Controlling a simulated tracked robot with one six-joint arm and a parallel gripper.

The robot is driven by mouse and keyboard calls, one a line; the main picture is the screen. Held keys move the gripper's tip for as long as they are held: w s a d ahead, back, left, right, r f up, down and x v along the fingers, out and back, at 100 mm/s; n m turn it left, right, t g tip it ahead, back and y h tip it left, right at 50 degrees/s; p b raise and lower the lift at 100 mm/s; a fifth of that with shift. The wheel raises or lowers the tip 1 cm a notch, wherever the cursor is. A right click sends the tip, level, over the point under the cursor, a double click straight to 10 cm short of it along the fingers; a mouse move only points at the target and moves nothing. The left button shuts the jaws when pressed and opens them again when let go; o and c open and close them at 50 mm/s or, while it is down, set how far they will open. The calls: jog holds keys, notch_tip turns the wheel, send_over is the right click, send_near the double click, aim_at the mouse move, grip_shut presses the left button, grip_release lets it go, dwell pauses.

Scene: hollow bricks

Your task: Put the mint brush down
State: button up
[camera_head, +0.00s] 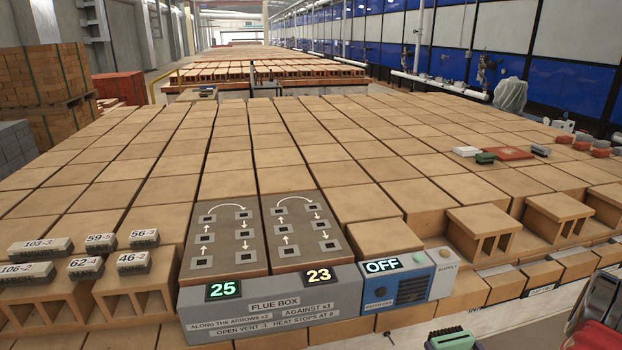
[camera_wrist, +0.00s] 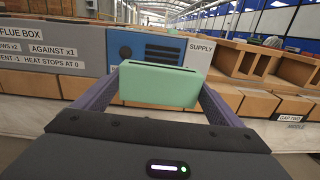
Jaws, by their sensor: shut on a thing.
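The mint brush (camera_wrist: 160,86) is in the wrist view, held between the two fingers of my gripper (camera_wrist: 160,95). It is a pale green block with a dark strip along its top edge. In the head view the mint brush (camera_head: 454,341) shows at the bottom edge, partly cut off, in front of the brick rows. My gripper is shut on it, and the brush appears clear of any surface. The fingertips are partly hidden behind the brush.
The flue box (camera_head: 270,308) shows 25 and 23; beside it a blue-grey unit (camera_head: 405,280) reads OFF. Numbered blocks (camera_head: 40,247) sit at the left. A red mat (camera_head: 505,153), with a dark green brush (camera_head: 485,157) nearby, lies at the right. Brick tops mid-stack are bare.

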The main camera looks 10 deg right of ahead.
jog(key=w+a+r+n+g+y, duration=0.1)
jog(key=w+a+n+y, duration=0.2)
jog(key=a, duration=1.2)
jog(key=w+a+r+n+g+y, duration=0.1)
jog(key=w+a+y, duration=0.5)
jog(key=a, duration=1)
jog(key=shift+w+a+r+n, duration=0.3)
jog(key=shift+w+r+n, duration=0.4)
jog(key=shift+n, duration=0.3)
jog(key=shift+a, duration=0.15)
jog(key=shift+w, duration=0.1)
